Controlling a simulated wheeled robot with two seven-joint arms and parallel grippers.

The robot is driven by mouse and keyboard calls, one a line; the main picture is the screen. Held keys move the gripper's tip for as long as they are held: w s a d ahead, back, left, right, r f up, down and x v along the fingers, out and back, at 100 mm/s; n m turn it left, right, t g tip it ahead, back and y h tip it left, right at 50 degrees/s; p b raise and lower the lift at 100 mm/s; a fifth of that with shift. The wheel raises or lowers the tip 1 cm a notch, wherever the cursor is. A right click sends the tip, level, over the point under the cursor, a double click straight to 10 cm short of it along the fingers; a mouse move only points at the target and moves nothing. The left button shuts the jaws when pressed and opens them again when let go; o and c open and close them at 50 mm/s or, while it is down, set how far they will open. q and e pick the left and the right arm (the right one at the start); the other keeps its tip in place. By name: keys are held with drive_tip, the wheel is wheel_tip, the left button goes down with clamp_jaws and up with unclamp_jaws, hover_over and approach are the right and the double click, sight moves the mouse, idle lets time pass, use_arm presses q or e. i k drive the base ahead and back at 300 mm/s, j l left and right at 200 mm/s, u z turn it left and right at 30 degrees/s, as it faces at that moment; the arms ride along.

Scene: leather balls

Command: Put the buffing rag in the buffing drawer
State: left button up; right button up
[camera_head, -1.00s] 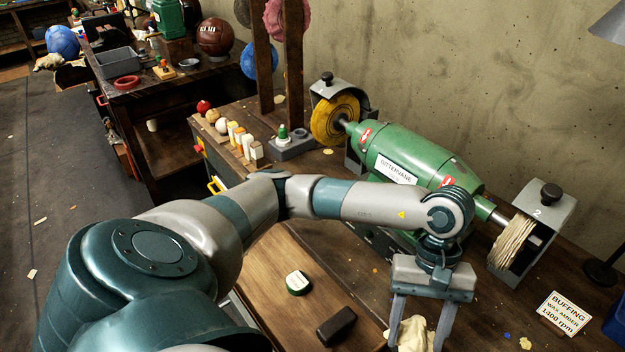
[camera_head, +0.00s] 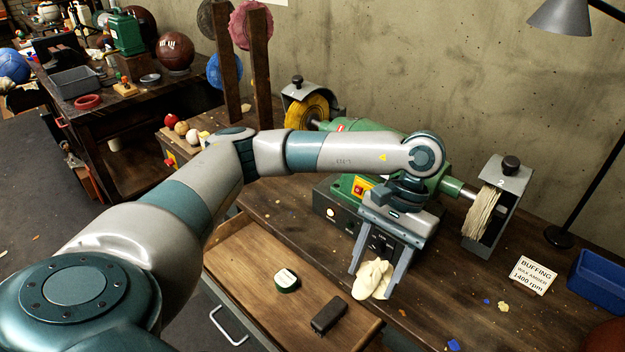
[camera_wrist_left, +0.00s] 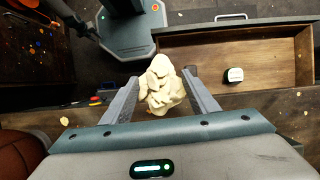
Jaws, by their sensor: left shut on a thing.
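The buffing rag (camera_head: 373,279) is a crumpled cream cloth. My left gripper (camera_head: 371,282) is shut on it, with one finger on each side, and holds it near the front edge of the bench, just right of the open drawer. The rag also shows between the fingers in the left wrist view (camera_wrist_left: 161,86). The drawer (camera_head: 247,252) is wooden and pulled out below the bench top. A round green-and-white tin (camera_head: 286,281) and a dark block (camera_head: 328,315) lie in it. My right gripper is not in view.
A green buffing machine (camera_head: 350,126) with a yellow wheel (camera_head: 306,112) and a pale cloth wheel (camera_head: 483,211) stands behind the gripper. A sign reading BUFFING (camera_head: 532,275) and a blue bin (camera_head: 598,280) are on the right. The drawer's left part is bare.

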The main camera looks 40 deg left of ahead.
sight(236, 263)
drive_tip(key=j+u, duration=0.25)
drive_tip(key=i+j+u, duration=0.3)
drive_tip(key=j, duration=0.15)
drive_tip(key=j+u, duration=0.25)
drive_tip(key=j, duration=0.15)
drive_tip(key=i+j+u, duration=0.25)
drive_tip(key=k+j, duration=0.05)
